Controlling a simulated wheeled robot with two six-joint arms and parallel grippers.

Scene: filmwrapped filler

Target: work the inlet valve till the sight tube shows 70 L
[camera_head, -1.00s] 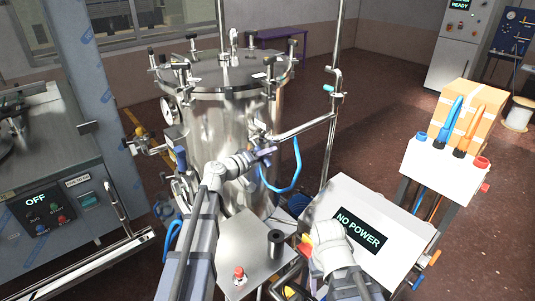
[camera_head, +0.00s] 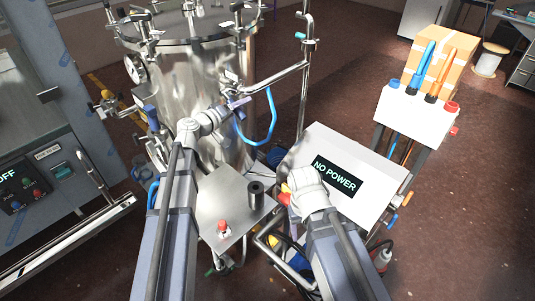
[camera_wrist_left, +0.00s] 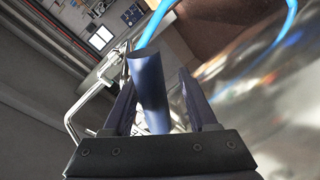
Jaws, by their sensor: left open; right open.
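The steel vessel (camera_head: 205,95) stands left of centre in the head view. A pipe (camera_head: 275,77) runs from near its side to an upright pipe on the right. My left gripper (camera_head: 238,104) is at the vessel's right side, by a dark blue handle. In the left wrist view, that handle (camera_wrist_left: 149,90) stands between the two open fingers (camera_wrist_left: 158,105); I cannot tell whether they touch it. Which valve it belongs to is unclear. My right gripper (camera_head: 291,192) is beside the grey box, its fingers mostly hidden. I cannot make out the sight tube's reading.
A grey box (camera_head: 375,204) reads "NO POWER". A steel plate (camera_head: 215,197) carries a black cylinder (camera_head: 256,195) and a red button (camera_head: 223,227). A blue hose (camera_head: 271,115) hangs beside the vessel. Open floor lies at the right.

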